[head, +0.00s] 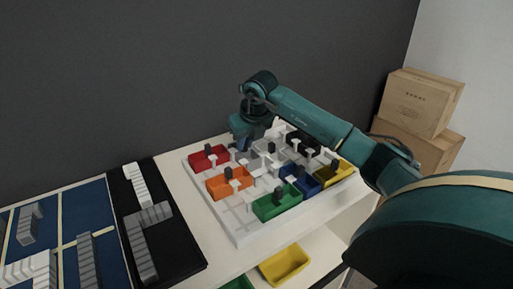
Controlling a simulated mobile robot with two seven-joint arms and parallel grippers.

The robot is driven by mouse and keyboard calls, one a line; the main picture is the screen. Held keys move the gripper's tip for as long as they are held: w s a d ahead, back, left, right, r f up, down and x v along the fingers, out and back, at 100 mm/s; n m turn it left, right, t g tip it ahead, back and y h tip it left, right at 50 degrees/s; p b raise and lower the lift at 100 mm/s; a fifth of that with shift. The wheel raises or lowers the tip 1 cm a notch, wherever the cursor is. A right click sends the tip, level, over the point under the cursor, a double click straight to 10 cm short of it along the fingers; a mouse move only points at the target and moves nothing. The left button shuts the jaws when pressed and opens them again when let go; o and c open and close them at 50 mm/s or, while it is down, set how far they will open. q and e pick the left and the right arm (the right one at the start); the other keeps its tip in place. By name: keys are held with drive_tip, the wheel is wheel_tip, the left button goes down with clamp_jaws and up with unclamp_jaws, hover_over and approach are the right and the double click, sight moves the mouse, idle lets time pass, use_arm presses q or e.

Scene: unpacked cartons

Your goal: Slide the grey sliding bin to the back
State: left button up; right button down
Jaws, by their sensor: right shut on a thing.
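The grey sliding bin (260,163) sits in the white tray frame (247,236), near its middle and towards the back. My right gripper (256,143) reaches down over the back part of the tray, at the bin's rear side. It is shut on the grey bin's upright handle as far as I can see; the contact is small and partly hidden by the gripper. My left gripper is not in view.
Red (209,157), orange (229,182), green (277,204), blue (301,181), yellow (334,173) and black (303,145) bins share the tray. A dark wall stands close behind. Cartons (417,103) are at right. A yellow bin (285,265) lies on the lower shelf.

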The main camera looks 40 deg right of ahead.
drive_tip(key=shift+w+d+r, duration=0.1)
drive_tip(key=shift+w, duration=0.7)
drive_tip(key=shift+r, duration=0.1)
drive_tip(key=c, duration=1.4)
unclamp_jaws()
drive_tip(key=shift+w, duration=0.15)
drive_tip(key=shift+c, duration=0.2)
drive_tip(key=shift+o, duration=0.2)
drive_tip(key=v, duration=1.3)
drive_tip(key=shift+b, duration=0.3)
